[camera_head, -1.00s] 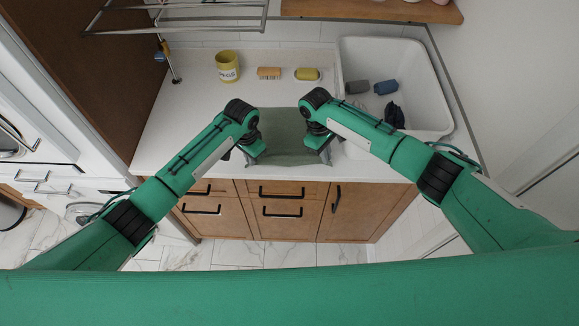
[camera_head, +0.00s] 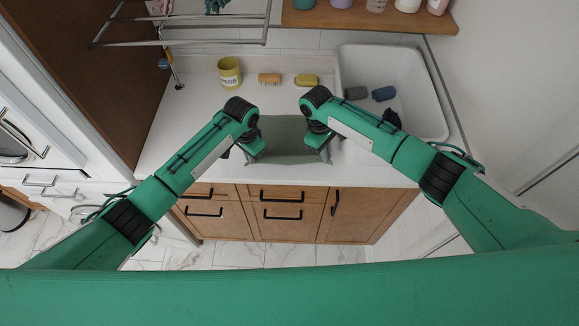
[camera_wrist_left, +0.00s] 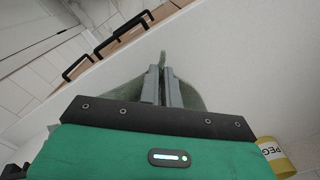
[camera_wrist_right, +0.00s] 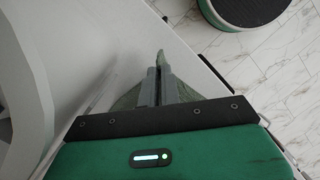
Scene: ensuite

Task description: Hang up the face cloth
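The face cloth (camera_head: 285,139) is a grey-green sheet stretched between my two grippers at the front of the white counter. My left gripper (camera_head: 254,151) is shut on its left part. In the left wrist view the cloth (camera_wrist_left: 188,68) shows around the nearly touching fingers (camera_wrist_left: 160,84). My right gripper (camera_head: 318,142) is shut on its right part. The cloth (camera_wrist_right: 128,98) also spreads out beside the closed fingers in the right wrist view (camera_wrist_right: 159,82). A metal rail rack (camera_head: 185,42) hangs at the upper left, beyond the grippers. A yellow mug marked PEGS (camera_head: 230,74) stands on the counter.
A wooden brush (camera_head: 269,78) and a yellow item (camera_head: 306,80) lie at the counter's back. A white basin (camera_head: 437,110) at right holds blue, grey and dark items. A wooden shelf (camera_head: 300,20) with containers is at the top. Brown drawers (camera_head: 280,195) stand below.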

